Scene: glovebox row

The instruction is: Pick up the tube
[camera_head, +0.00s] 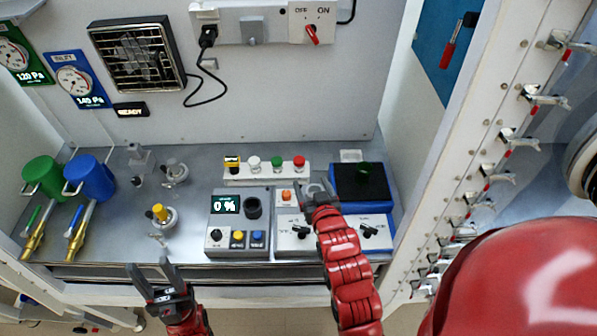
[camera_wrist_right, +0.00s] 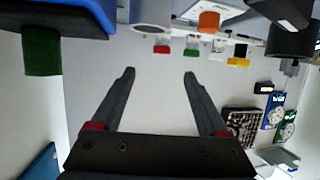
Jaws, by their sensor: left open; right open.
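The red-capped tube (camera_head: 299,162) also shows in the right wrist view (camera_wrist_right: 162,49), ahead of the fingers. A green-topped piece (camera_head: 364,169) sits on the blue-framed device (camera_head: 344,185) at the right. My right gripper (camera_head: 315,193) is open and empty, above the white control boxes and in front of the rack. My left gripper (camera_head: 152,270) is open and empty at the bench's front edge.
A grey box (camera_head: 226,228) with a display reading 0 % stands left of my right gripper. A yellow-topped item (camera_head: 160,212) sits in a round holder. Green (camera_head: 42,178) and blue (camera_head: 92,178) mugs stand at the left. A post with clamps (camera_head: 485,150) borders the right side.

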